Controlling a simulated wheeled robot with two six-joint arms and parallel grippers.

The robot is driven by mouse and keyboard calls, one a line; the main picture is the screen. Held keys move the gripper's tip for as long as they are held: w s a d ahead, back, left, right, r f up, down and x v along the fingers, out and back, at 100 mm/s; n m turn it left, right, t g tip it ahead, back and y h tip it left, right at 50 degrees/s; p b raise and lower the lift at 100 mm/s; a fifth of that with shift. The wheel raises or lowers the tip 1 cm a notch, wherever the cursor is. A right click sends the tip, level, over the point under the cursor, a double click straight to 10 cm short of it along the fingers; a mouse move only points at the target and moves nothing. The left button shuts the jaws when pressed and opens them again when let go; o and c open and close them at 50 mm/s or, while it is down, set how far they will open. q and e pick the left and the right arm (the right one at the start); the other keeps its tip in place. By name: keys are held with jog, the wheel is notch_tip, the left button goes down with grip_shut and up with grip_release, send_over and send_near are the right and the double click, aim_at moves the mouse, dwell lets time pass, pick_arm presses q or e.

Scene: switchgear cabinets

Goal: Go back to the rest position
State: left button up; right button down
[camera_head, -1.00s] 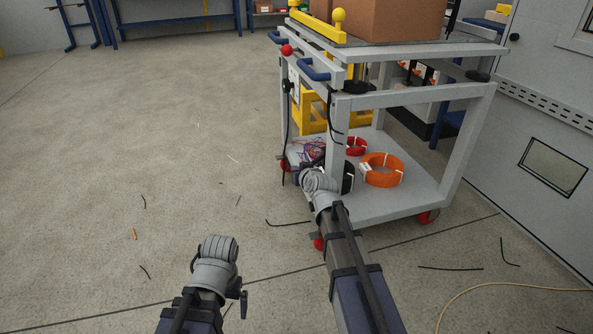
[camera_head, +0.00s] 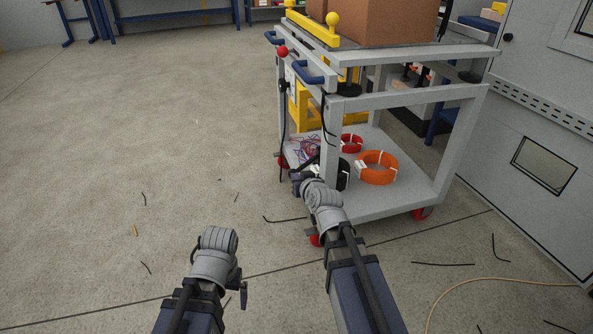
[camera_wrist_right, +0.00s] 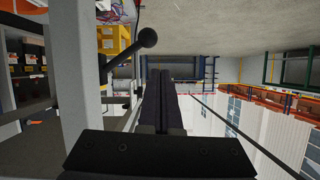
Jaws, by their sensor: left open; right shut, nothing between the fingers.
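My left arm comes in at the bottom left of the head view, above bare floor. Its grey wrist hides most of my left gripper (camera_head: 243,289), of which a dark part shows; the fingers are not clear, and I see nothing held. My right arm reaches up beside the cart's front left corner. The dark end of my right gripper (camera_head: 298,184) shows left of its grey wrist. In the right wrist view, the right gripper's dark fingers (camera_wrist_right: 164,100) lie together, shut with nothing between them.
A grey cart (camera_head: 400,206) stands close by my right arm, with cardboard boxes (camera_head: 392,22) on top and an orange cable coil (camera_head: 377,167) on its lower shelf. A grey cabinet (camera_head: 535,120) stands at right. The left floor is mostly clear, with scattered wire scraps.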

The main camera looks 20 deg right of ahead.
jog(key=shift+s+a+r, duration=0.1)
jog(key=shift+s, duration=0.15)
jog(key=s+a+f+n+g+p, duration=0.1)
jog(key=s+a+n+g+p, duration=0.2)
jog(key=s+a+g+p, duration=0.75)
jog(key=s+a+r+n+g+h+p, duration=0.1)
jog(key=s+r+g+p, duration=0.15)
jog(key=s, duration=0.55)
jog(key=s+a+r+g+h+p, duration=0.1)
jog(key=s+a+p, duration=0.15)
jog(key=s, duration=0.55)
notch_tip(320, 180, up, 37)
jog(key=d+p, duration=0.1)
jog(key=p, duration=3.6)
jog(key=shift+w, duration=0.25)
